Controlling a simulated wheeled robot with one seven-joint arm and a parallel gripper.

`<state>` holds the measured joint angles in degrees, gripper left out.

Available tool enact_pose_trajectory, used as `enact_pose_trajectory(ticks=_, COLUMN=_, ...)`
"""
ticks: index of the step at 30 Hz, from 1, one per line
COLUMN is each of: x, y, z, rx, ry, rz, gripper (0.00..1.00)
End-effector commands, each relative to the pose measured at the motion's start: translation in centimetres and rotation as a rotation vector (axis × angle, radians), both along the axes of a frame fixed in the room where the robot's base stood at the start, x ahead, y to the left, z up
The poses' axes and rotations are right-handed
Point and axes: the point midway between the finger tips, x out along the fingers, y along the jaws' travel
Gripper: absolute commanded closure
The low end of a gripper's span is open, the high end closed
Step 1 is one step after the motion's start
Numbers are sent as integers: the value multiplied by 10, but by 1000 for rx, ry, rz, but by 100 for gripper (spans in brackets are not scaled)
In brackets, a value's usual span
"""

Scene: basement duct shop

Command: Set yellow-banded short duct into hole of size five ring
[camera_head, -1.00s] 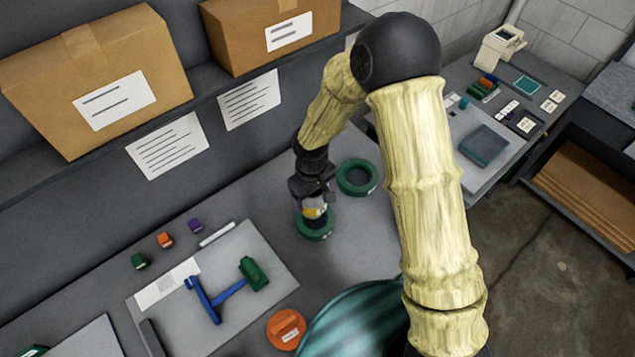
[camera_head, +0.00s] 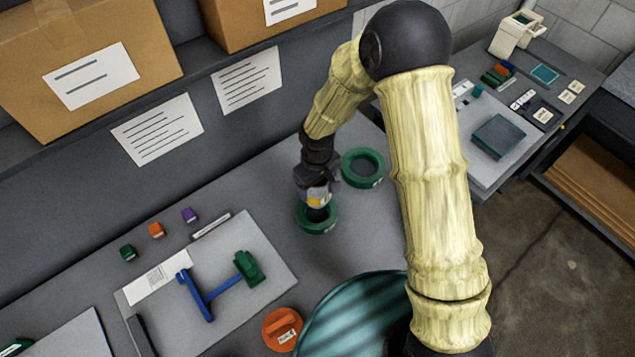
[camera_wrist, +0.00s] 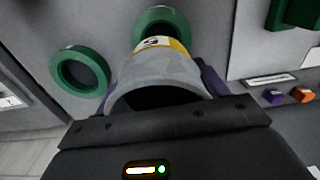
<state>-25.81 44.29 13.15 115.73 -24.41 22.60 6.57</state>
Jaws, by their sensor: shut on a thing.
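My gripper (camera_head: 316,187) is shut on the yellow-banded short duct (camera_head: 317,200), a grey tube that also shows large in the wrist view (camera_wrist: 160,72), with a yellow and white label band near its far end. A green ring (camera_head: 317,227) lies on the table right below the duct; it also shows in the wrist view (camera_wrist: 178,19), partly hidden behind the duct's end. Part of its hole shows past the duct. I cannot tell whether the duct's end touches the ring. A second green ring (camera_head: 362,182) lies beside it, empty; the wrist view shows it too (camera_wrist: 62,76). Ring sizes are not readable.
A grey board (camera_head: 265,275) with a blue and green tool lies to the left, with small green, orange and purple blocks behind it. An orange round piece (camera_head: 282,329) sits near the front. Boxes (camera_head: 95,60) stand on a shelf behind. Table around the rings is clear.

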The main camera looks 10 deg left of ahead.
Motion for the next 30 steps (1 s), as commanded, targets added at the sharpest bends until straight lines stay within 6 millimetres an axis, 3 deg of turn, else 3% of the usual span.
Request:
enact_pose_trajectory(ticks=15, x=2, y=-4, z=-47, rx=1, ry=-1, rz=-9, gripper=57)
enact_pose_trajectory(ticks=30, x=1, y=-1, z=-49, rx=1, ry=-1, rz=-4, gripper=57)
